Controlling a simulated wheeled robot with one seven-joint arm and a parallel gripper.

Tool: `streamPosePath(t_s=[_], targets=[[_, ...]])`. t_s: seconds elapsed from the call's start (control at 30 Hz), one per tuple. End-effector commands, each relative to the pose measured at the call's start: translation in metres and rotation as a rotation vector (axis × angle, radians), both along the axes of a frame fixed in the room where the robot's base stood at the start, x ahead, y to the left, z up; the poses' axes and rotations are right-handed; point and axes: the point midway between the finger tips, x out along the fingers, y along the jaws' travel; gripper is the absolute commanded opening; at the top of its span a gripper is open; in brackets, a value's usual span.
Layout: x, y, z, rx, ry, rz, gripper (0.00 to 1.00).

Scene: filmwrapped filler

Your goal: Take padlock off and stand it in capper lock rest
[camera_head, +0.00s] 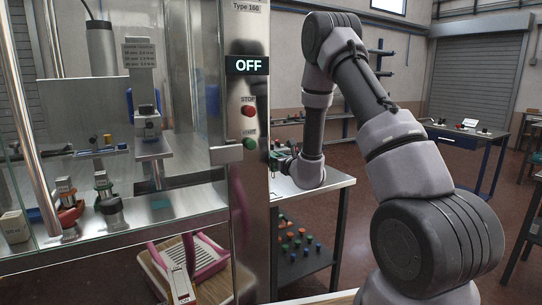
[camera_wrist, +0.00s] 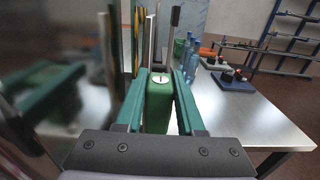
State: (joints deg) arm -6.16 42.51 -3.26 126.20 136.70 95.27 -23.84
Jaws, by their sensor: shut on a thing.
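In the wrist view my gripper (camera_wrist: 160,78) has its two teal fingers on either side of a green block-shaped body, which looks like the padlock (camera_wrist: 158,102). It has a round pale face with a dark slot, probably the keyhole. No shackle can be made out. In the head view my gripper (camera_head: 284,158) is small and partly hidden beside the steel machine column (camera_head: 248,190), above the side table. The padlock cannot be made out there. I cannot tell which thing is the capper lock rest.
The steel side table (camera_wrist: 265,117) holds a dark blue base with a red-and-black knob (camera_wrist: 237,78), blue bottles (camera_wrist: 190,50) and upright rods. The machine's shiny panel (camera_wrist: 60,65) is close on the left. The column display reads OFF (camera_head: 248,66). The table's right front is bare.

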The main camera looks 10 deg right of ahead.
Motion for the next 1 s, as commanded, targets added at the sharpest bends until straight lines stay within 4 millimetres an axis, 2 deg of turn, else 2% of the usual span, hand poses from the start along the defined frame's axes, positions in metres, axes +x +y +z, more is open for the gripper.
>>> streamPosePath(t_s=[0.37, 1.0], targets=[[-0.001, -0.001, -0.005, 0.000, 0.002, -0.002, 0.00], [-0.001, -0.001, -0.042, -0.001, 0.003, -0.001, 0.00]])
